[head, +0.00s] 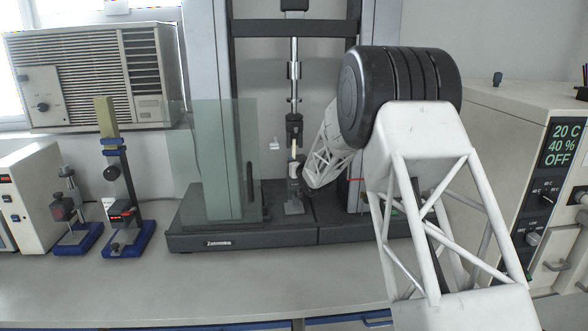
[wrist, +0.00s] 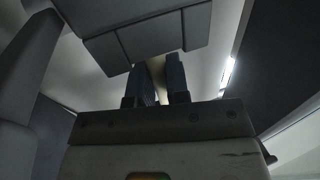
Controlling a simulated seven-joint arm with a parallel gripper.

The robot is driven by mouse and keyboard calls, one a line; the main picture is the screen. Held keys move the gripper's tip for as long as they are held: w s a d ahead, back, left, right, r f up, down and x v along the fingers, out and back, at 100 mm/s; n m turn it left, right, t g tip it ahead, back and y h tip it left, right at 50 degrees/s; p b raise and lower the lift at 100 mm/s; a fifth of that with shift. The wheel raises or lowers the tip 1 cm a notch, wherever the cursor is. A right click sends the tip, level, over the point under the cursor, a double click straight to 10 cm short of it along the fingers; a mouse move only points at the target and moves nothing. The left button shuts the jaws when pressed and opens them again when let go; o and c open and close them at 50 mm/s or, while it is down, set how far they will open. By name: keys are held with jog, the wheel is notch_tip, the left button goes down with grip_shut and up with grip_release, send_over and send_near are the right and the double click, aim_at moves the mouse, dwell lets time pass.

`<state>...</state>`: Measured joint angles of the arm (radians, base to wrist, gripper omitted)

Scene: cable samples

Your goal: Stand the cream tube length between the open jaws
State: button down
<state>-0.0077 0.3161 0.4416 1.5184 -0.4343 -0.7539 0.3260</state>
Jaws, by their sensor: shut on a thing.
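The cream tube length (head: 294,149) is upright in the testing machine's bay, just below the dark upper jaws (head: 294,125). The lower jaw fixture (head: 293,205) is beneath it. My gripper (head: 297,165) reaches in from the right and is partly hidden by my own arm. In the wrist view my gripper's two dark fingers (wrist: 162,82) are shut on the tube, and a pale strip of the tube (wrist: 159,64) shows between them. Grey jaw blocks (wrist: 150,38) are close above the fingertips. I cannot tell whether the tube's ends touch either jaw.
A clear shield panel (head: 205,160) stands left of the bay on the machine's dark base (head: 205,243). Blue-footed stands (head: 126,240) are farther left. A cream oven-like cabinet (head: 500,150) is at the right. The bench front (head: 210,285) is clear.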

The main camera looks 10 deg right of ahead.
jog(key=shift+r, duration=0.3)
jog(key=shift+r, duration=0.7)
jog(key=shift+r, duration=0.2)
jog(key=shift+s, duration=0.15)
jog(key=s, duration=0.9)
jog(key=shift+s, duration=0.35)
dwell(1.6)
jog(key=shift+s, duration=0.1)
dwell(0.6)
jog(key=shift+s+h, duration=0.3)
jog(key=shift+s, duration=0.25)
